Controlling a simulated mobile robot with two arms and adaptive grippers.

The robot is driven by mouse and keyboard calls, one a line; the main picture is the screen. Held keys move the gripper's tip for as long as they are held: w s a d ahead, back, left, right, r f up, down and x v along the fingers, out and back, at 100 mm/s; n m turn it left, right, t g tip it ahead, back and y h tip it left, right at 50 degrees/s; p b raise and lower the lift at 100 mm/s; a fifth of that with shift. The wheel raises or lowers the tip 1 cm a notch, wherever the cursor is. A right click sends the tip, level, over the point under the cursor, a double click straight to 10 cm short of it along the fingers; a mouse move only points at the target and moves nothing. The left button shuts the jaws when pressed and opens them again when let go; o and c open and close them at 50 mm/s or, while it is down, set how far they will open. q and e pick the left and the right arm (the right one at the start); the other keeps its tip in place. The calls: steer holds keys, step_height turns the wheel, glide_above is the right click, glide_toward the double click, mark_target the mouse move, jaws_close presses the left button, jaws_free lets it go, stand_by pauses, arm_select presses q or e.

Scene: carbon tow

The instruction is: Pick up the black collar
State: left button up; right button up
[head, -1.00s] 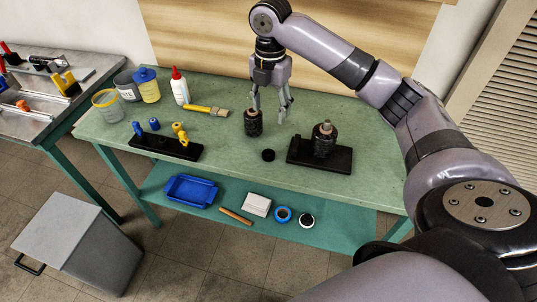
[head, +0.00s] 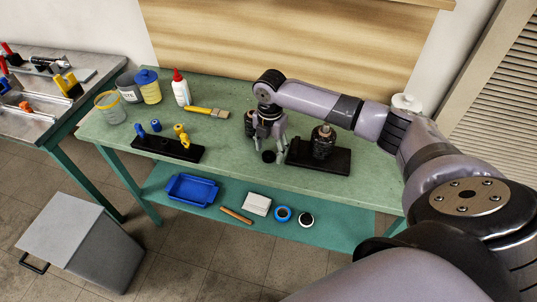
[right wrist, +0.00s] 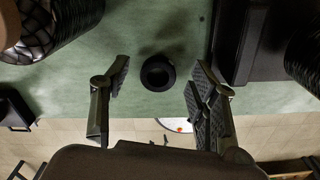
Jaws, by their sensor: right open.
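The black collar (head: 268,157) is a small dark ring lying on the green table. In the right wrist view the collar (right wrist: 157,85) shows its round hole from above, between my two fingers. My right gripper (head: 268,150) is open and points down at the collar, with nothing between its fingers. In the right wrist view the right gripper (right wrist: 160,76) has one finger on each side of the collar, apart from it. I cannot tell the exact height of the fingertips above the table. My left gripper is not in view.
A black woven cylinder (head: 249,124) stands just behind my right gripper, partly hidden. Another black cylinder (head: 323,143) stands on a black base (head: 336,166) close to the right. A black stand with yellow and blue parts (head: 150,147) lies left. The green table (head: 227,160) is clear between.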

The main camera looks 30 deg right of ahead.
steer(key=shift+f, duration=0.45)
steer(key=shift+c, duration=0.2)
steer(key=c, duration=1.3)
steer(key=shift+o, duration=0.2)
steer(key=shift+r, duration=0.15)
